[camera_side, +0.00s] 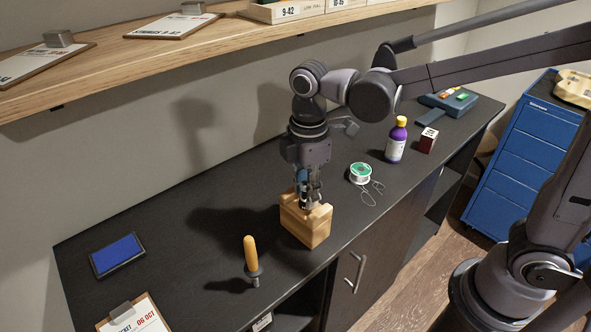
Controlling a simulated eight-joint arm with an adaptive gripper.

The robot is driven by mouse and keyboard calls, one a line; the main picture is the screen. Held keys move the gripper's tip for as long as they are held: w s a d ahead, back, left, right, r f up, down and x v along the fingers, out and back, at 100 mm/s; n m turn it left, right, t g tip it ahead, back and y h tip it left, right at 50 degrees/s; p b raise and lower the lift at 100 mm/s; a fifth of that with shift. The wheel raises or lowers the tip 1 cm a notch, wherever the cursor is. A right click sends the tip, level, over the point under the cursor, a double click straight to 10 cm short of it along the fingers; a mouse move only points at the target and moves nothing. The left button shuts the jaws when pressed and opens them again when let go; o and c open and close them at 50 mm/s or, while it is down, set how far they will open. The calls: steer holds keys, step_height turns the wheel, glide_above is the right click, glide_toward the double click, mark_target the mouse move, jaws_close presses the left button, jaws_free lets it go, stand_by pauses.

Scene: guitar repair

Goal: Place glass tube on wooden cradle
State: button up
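The wooden cradle (317,234), a light block with a notched top, stands on the dark bench near its front edge. My gripper (308,203) points straight down over the cradle, with its fingertips at or just inside the notch. I cannot make out a glass tube anywhere; if one is at the fingertips, the fingers and the cradle's raised ends hide it. The fingers look close together, but the view is too small to tell whether they are shut on something.
An orange-handled tool (251,255) stands left of the cradle. A solder spool (360,173) with loose wire, a purple bottle (396,142) and a red-and-white box (428,140) stand to the right. A blue pad (117,254) lies far left. A wooden shelf (120,62) overhangs the back.

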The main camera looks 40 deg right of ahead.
stand_by(0.3)
step_height(320, 180, up, 12)
steer(key=shift+f, duration=0.15)
steer(key=s+d+f+m+t, duration=0.3)
steer(key=d+f+m, duration=0.1)
steer(key=d+m, duration=0.2)
steer(key=s+d+f+m+t, duration=0.3)
steer(key=d+f+m+t, duration=0.1)
steer(key=m, duration=0.5)
steer(key=d+f, duration=0.1)
steer(key=d, duration=0.1)
steer(key=shift+s+d, duration=0.25)
steer(key=shift+d, duration=0.15)
steer(key=shift+f, duration=0.1)
